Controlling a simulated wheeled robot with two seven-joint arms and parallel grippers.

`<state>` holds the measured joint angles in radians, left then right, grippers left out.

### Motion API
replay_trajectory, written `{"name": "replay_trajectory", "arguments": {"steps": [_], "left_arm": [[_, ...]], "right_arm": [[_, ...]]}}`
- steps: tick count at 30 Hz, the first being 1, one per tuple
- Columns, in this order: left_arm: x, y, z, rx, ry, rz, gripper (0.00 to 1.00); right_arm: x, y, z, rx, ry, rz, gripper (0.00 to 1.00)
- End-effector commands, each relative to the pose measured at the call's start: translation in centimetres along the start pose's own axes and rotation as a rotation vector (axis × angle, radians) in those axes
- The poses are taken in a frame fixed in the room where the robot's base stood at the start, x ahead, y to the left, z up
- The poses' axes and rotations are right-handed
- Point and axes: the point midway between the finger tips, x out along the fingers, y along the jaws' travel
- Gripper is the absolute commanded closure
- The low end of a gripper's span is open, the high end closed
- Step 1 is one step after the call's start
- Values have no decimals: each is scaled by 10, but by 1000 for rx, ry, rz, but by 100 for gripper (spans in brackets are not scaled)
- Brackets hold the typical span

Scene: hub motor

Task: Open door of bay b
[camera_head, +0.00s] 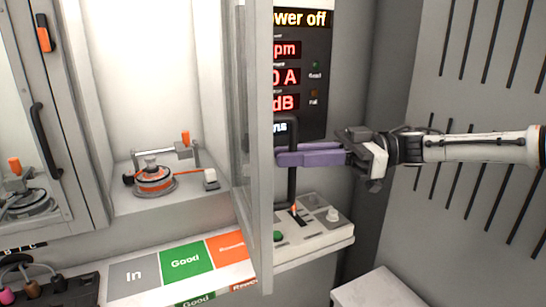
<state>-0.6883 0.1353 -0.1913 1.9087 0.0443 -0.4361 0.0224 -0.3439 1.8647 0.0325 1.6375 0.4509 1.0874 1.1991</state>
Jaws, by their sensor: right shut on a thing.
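The door of a bay (258,140) stands swung open toward me and is seen nearly edge-on. Its black handle (292,185) is on the door's right side. My right gripper (285,155), with purple fingers, reaches in from the right and is shut on this handle. The bay (190,60) behind the door is open to view. Inside it a round motor (153,178) with an orange band sits beside a small clamp (186,139). No label for bay b is readable. My left gripper is not in view.
A second bay with a closed door and black handle (47,150) is at the left. A panel with red readouts (300,75) and a control box (318,228) stand behind the door. In, Good and Rework-like coloured areas (186,261) lie in front. A white surface (383,290) is at lower right.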

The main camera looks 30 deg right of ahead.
Motion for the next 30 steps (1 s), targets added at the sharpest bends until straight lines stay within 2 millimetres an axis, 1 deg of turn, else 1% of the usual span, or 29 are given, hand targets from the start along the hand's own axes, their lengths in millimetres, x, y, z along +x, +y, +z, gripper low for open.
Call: {"name": "replay_trajectory", "arguments": {"steps": [1,8,20,21,22,30], "left_arm": [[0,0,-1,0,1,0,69],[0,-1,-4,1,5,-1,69],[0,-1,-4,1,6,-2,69],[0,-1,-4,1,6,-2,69],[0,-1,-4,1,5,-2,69],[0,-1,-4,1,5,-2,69]], "right_arm": [[-6,7,-7,-4,11,15,100],[-18,12,-7,-4,9,15,100],[-20,12,-6,-5,7,15,100],[-20,12,-6,-5,7,15,86],[-20,12,-6,-5,7,15,81],[-20,11,-3,-2,3,9,80]]}}
